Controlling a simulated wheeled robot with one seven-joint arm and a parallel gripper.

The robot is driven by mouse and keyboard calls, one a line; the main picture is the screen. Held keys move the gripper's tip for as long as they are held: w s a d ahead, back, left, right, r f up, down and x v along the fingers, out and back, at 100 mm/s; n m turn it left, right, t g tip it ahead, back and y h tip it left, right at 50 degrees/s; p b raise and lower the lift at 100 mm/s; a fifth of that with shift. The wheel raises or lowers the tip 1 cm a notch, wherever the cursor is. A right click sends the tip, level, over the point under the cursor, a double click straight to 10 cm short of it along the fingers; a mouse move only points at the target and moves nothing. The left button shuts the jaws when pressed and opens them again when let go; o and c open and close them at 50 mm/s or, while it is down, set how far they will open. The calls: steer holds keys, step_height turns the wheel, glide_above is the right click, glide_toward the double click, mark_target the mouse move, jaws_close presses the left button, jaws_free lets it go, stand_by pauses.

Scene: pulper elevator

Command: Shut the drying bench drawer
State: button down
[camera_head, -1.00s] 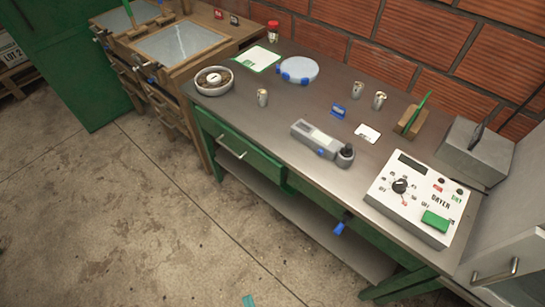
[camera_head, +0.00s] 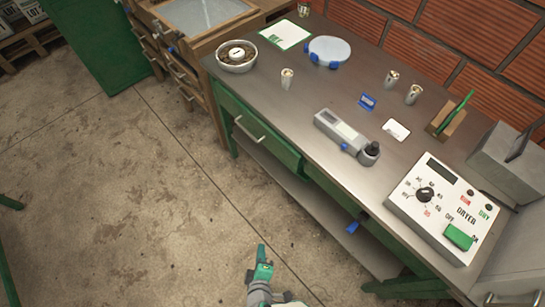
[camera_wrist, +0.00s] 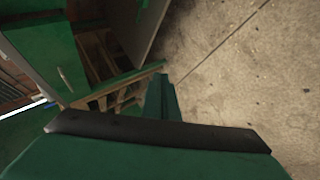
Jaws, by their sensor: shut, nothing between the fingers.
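The drying bench (camera_head: 295,95) has a grey top and a green frame. Its green drawer (camera_head: 268,140) is under the front edge at the left, with a silver bar handle (camera_head: 250,129). The drawer front stands a little proud of the frame, so it looks partly open. My gripper (camera_head: 263,256), with green fingers, is low in front of the bench, over the floor and apart from the drawer. Its shut, empty fingers also show in the wrist view (camera_wrist: 162,98). A green panel with a silver handle (camera_wrist: 64,76) is at upper left there; I cannot tell whether it is the drawer.
On the bench are a bowl (camera_head: 237,56), a grey meter (camera_head: 345,135), several small cups and a white dryer control box (camera_head: 435,205). A blue-handled item (camera_head: 355,224) sticks out below the front edge. Wooden drawers (camera_head: 178,75) stand left. The floor in front is mostly clear.

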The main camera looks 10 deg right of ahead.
steer(key=w+d+f+n+h, duration=0.1)
steer(key=w+f+n+h, duration=0.25)
steer(key=w+n, duration=0.35)
steer(key=n+h, duration=0.5)
steer(key=h, duration=0.5)
glide_toward(280, 151)
steer(key=x, duration=0.6)
steer(key=shift+w+d+f, duration=0.15)
steer(key=shift+f, duration=0.15)
